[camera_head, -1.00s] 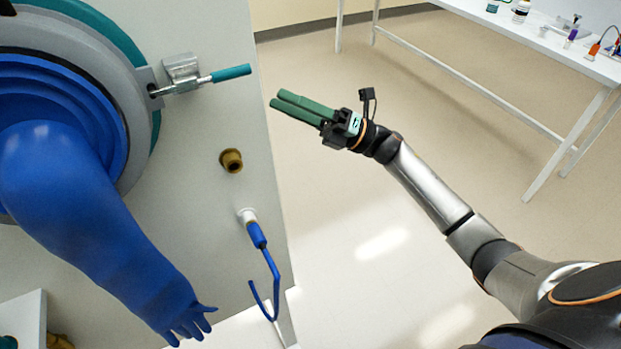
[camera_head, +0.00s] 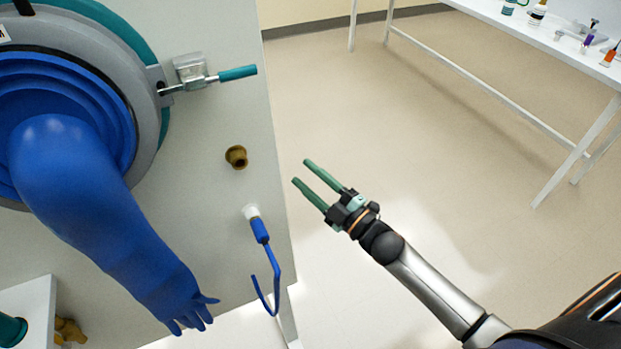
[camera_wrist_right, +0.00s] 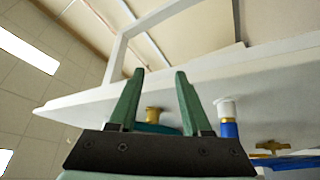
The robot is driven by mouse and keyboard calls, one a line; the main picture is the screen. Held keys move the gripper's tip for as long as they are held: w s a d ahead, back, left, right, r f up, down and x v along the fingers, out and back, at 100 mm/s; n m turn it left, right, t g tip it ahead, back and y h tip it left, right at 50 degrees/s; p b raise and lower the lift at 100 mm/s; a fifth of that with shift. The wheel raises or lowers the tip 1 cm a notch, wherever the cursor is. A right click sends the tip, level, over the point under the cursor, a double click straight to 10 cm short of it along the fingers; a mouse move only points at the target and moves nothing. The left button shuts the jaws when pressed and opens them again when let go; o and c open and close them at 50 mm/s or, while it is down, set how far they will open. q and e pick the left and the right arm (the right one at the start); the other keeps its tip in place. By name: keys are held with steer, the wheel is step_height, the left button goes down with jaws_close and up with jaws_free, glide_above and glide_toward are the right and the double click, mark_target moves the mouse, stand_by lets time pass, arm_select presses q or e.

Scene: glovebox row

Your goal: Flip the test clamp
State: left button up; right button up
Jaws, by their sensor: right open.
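The test clamp is the metal toggle clamp with a teal handle (camera_head: 237,73), fixed to the pale panel at the rim of the grey glove port. Its handle points right, roughly level, past its metal bracket (camera_head: 190,71). My right gripper (camera_head: 302,173) is open and empty, with its green fingers apart. It is in front of the panel's right edge, below and to the right of the clamp, and apart from it. The right wrist view shows the two green fingers (camera_wrist_right: 152,85) spread with nothing between them. My left gripper is not in view.
A blue glove (camera_head: 90,215) hangs from the port (camera_head: 140,110) at left. A brass fitting (camera_head: 237,157) and a blue hose hook (camera_head: 263,240) stick out from the panel below the clamp. A white table (camera_head: 550,40) with small bottles stands at the back right. The floor between is clear.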

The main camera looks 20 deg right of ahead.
steer(key=shift+s+f, duration=0.1)
steer(key=shift+f, duration=0.1)
stand_by(0.4)
